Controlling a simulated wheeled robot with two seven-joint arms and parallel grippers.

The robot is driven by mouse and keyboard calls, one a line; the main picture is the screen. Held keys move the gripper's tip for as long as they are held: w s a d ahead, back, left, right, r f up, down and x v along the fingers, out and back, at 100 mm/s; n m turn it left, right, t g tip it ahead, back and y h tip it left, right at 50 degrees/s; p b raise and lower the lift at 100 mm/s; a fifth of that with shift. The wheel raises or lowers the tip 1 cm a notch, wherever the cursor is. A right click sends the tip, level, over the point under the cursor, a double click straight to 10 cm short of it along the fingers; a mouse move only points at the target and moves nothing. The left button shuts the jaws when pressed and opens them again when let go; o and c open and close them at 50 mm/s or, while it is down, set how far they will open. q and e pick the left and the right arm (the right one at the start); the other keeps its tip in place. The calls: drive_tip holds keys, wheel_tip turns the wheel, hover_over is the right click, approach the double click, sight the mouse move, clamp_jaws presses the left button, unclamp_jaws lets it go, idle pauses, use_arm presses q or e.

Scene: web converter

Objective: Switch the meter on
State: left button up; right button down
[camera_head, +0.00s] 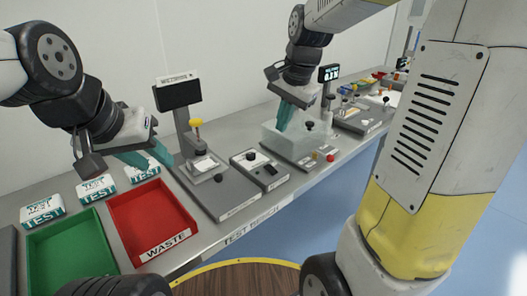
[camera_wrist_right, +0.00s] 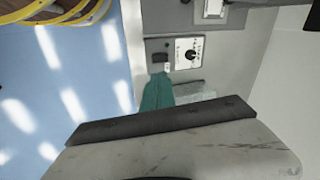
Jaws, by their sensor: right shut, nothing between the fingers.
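The meter (camera_head: 260,168) is a small grey panel unit on the bench with a dark knob and a black part on its top. In the right wrist view the meter (camera_wrist_right: 178,43) shows a round dial knob (camera_wrist_right: 191,54), a dark recess, a small green spot and a small pale switch-like part (camera_wrist_right: 166,67). My right gripper (camera_head: 281,128) is shut and empty, its teal fingertips beside the meter in the head view. In the wrist view its tips (camera_wrist_right: 158,77) appear close to the pale part; contact is unclear. My left gripper (camera_head: 168,160) hangs above the red tray's far edge; its finger gap is not clear.
A translucent box (camera_head: 296,144) stands right of the meter. A stand with a dark screen (camera_head: 178,94) and yellow knob rises left. A red WASTE tray (camera_head: 150,215), a green tray (camera_head: 70,248) and white TEST boxes (camera_head: 96,190) lie further left. The bench front edge is close.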

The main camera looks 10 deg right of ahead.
sight(269, 167)
drive_tip(key=w, duration=0.1)
drive_tip(key=w+f+m, duration=0.2)
drive_tip(key=shift+w+a+f+g, duration=0.1)
drive_tip(key=shift+w+f+g, duration=0.15)
drive_tip(key=shift+w+g, duration=0.15)
drive_tip(key=x, duration=1.4)
drive_tip(key=shift+s, duration=0.1)
drive_tip(key=shift+f, duration=0.1)
drive_tip(key=shift+f+g, duration=0.15)
drive_tip(key=shift+g, duration=0.15)
drive_tip(key=shift+h, duration=0.3)
